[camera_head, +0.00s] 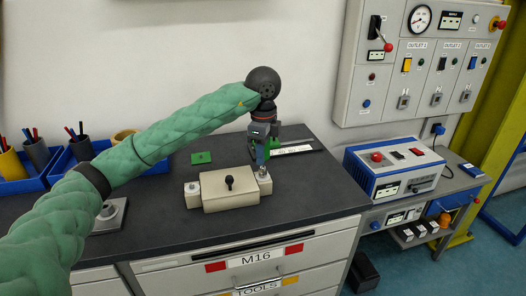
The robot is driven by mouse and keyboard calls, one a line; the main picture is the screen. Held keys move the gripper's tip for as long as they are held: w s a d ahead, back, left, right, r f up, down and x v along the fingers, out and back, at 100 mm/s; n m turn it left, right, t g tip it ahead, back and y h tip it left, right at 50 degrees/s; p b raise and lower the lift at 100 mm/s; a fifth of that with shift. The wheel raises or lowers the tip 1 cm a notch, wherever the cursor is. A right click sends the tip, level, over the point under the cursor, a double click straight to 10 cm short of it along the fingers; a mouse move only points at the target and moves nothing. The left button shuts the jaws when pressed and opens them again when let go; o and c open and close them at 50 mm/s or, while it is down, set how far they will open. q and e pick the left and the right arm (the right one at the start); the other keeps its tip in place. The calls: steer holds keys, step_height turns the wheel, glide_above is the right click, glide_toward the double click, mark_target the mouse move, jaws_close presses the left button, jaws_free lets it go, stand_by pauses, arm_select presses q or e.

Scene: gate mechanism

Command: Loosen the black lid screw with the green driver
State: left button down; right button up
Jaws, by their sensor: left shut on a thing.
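My left gripper (262,146) points down over the right end of a beige box (225,199) on the dark bench top. It is shut on what looks like the green driver (267,152), mostly hidden between the fingers. Below it, a metal-looking post (263,172) stands on the box's right end block; I cannot tell whether the driver touches it. A black knob-like screw (229,182) stands upright on the box lid, left of the gripper and apart from it. My right gripper is not in view.
Blue bins (60,168) with pen cups stand at the left. A blue power unit (395,168) is at the right. The bench front right is clear.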

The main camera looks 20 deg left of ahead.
arm_select(q)
steer(key=shift+f+n, duration=0.1)
steer(key=shift+n, duration=0.7)
steer(key=shift+r, duration=0.25)
steer(key=shift+r+p, duration=0.3)
steer(key=shift+r, duration=0.25)
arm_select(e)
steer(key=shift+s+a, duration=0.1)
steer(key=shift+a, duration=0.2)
